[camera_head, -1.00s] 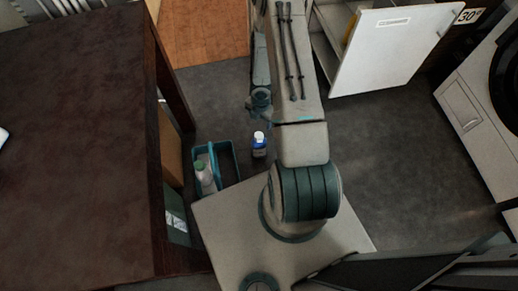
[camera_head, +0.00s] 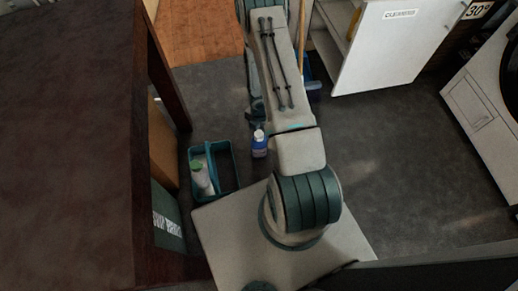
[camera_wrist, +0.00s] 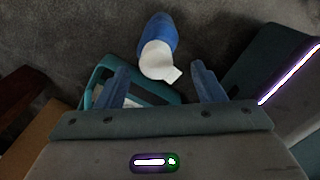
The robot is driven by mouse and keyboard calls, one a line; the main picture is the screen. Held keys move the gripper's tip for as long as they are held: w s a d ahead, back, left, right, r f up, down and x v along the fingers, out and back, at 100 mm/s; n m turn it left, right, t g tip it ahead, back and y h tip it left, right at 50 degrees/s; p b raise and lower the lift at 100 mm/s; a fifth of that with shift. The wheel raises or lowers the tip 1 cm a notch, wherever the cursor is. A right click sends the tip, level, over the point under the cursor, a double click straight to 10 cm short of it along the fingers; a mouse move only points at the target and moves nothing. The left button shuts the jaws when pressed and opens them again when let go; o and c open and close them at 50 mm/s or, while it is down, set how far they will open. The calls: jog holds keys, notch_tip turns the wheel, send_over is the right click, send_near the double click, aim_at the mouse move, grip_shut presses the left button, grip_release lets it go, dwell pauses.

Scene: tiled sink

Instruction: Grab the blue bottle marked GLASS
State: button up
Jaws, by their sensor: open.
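A blue bottle with a white cap (camera_head: 259,144) stands on the dark floor, just right of a teal caddy, partly beside my arm in the head view. No GLASS marking can be read on it. In the wrist view the blue bottle (camera_wrist: 160,42) lies ahead of my gripper (camera_wrist: 160,80), its white spout pointing down toward the space between the two fingers. The fingers are apart with nothing held between them.
The teal caddy (camera_head: 235,170) holds a white bottle with a green cap (camera_head: 202,178). A dark table (camera_head: 70,150) fills the left. Grey floor lies clear between.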

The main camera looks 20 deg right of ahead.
aim_at(259, 134)
jog(key=f+b, duration=0.1)
jog(key=f, duration=0.1)
jog(key=f+b, duration=0.2)
jog(key=shift+w+a+f, duration=0.15)
jog(key=shift+w+f, duration=0.05)
jog(key=shift+f, duration=0.1)
jog(key=shift+r, duration=0.1)
grip_shut()
jog(key=shift+r, duration=0.1)
